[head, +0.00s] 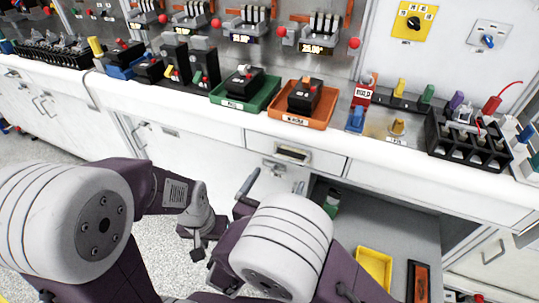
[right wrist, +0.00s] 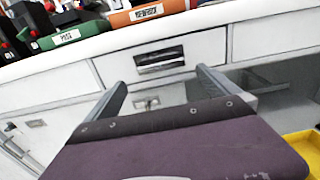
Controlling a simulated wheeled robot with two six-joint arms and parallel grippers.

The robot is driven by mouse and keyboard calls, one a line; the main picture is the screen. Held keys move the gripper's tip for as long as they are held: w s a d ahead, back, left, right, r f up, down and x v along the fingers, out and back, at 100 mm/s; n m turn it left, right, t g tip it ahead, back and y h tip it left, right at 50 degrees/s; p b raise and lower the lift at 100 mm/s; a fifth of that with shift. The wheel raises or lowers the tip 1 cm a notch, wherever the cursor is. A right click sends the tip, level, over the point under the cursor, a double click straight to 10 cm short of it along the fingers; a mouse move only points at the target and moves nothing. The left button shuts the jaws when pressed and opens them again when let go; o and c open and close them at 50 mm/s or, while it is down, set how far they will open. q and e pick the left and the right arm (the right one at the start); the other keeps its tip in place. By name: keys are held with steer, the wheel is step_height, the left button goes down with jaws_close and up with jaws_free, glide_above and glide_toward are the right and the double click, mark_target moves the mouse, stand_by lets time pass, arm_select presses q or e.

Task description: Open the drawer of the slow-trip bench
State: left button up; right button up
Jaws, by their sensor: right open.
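The bench drawer (head: 326,164) is a pale front under the white worktop, with a metal recessed handle (head: 292,153). It looks shut. In the right wrist view the drawer handle (right wrist: 159,61) lies ahead, between the fingertips in the picture. My right gripper (head: 273,186) is open and empty, short of the drawer front and lower in the picture, apart from the handle. Its two fingers also show in the right wrist view (right wrist: 160,82). My left gripper (head: 198,232) hangs low left of it; its fingers are not clear.
A green tray (head: 223,101) and an orange tray (head: 300,122), each holding a dark breaker, stand on the worktop above. Below right is an open compartment (head: 345,226) with a yellow bin (head: 374,265). A black rack (head: 467,156) stands at the worktop's right.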

mark_target(288, 160)
steer(key=x, duration=0.4)
steer(key=b+x, duration=0.1)
steer(key=x, duration=0.3)
steer(key=shift+w+d+r, duration=0.1)
steer(key=shift+w+r, duration=0.15)
steer(key=shift+w, duration=0.1)
steer(key=c, duration=1.8)
steer(key=shift+s, duration=0.1)
